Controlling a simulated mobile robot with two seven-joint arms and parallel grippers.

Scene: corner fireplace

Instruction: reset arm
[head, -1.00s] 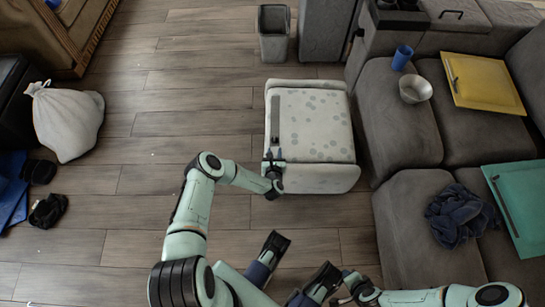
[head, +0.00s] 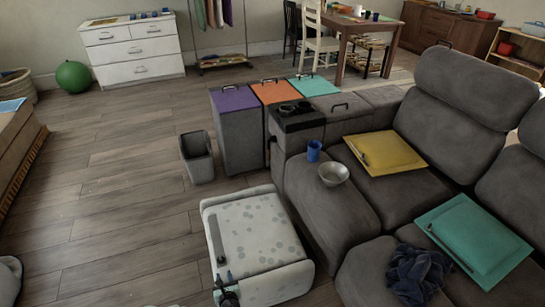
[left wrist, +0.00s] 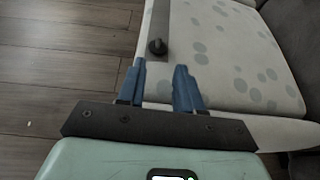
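My left gripper (head: 226,283) is at the near left edge of a white, grey-spotted ottoman (head: 262,232). In the left wrist view the blue fingers of my left gripper (left wrist: 160,85) stand apart with nothing between them. A long grey strip (head: 216,238) lies along the ottoman's left side; it also shows in the left wrist view (left wrist: 160,22), with a dark knob (left wrist: 157,47) at its near end, just beyond the fingertips. I cannot tell whether the fingers touch the ottoman. My right gripper is out of view.
A grey sofa (head: 320,205) stands close on the ottoman's right, with a bowl (head: 333,174), blue cup (head: 314,151), yellow board (head: 385,152), teal board (head: 475,238) and dark cloth (head: 420,272). A bin (head: 197,158) stands behind. Floor (head: 110,230) at left is clear.

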